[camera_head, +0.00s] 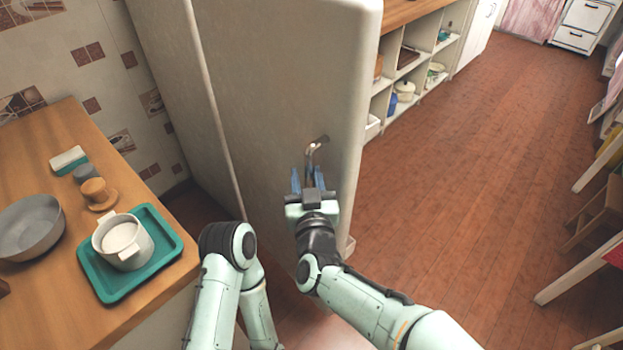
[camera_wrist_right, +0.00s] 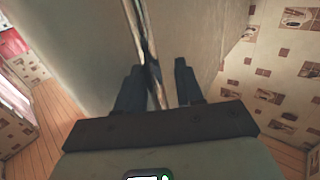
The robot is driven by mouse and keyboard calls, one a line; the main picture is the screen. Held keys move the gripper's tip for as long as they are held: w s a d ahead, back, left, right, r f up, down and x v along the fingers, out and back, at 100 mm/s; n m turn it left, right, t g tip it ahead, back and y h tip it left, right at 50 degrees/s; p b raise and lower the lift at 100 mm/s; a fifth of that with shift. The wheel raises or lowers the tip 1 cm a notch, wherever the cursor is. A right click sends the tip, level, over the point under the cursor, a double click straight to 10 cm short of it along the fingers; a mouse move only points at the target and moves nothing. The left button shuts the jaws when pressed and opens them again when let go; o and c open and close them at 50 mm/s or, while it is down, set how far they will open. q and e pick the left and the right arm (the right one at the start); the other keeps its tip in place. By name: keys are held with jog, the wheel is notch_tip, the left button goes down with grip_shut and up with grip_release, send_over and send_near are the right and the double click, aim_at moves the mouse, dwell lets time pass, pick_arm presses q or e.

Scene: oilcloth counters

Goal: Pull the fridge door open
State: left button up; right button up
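The fridge (camera_head: 260,75) is a tall cream cabinet in the middle of the head view. Its door looks shut, with a narrow upright seam at the left. A curved metal handle (camera_head: 318,145) sits on the door's face. My right gripper (camera_head: 307,180) is at the handle, its blue fingers apart on either side of the handle's lower part. In the right wrist view, the two dark fingers (camera_wrist_right: 157,92) stand apart with a thin shiny strip between them; contact cannot be told. My left arm is folded at the bottom, its gripper out of view.
A wooden counter (camera_head: 30,150) at left holds a teal tray (camera_head: 165,272) with a white pot (camera_head: 135,255), a grey bowl (camera_head: 20,232) and small items. Open shelves (camera_head: 412,60) stand behind the fridge. The wooden floor (camera_head: 470,180) right of the fridge is clear; stools stand at far right.

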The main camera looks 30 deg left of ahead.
jog(key=shift+w+a, duration=0.1)
jog(key=shift+a, duration=0.15)
jog(key=shift+d, duration=0.1)
jog(key=shift+d+f, duration=0.1)
jog(key=v, duration=1.3)
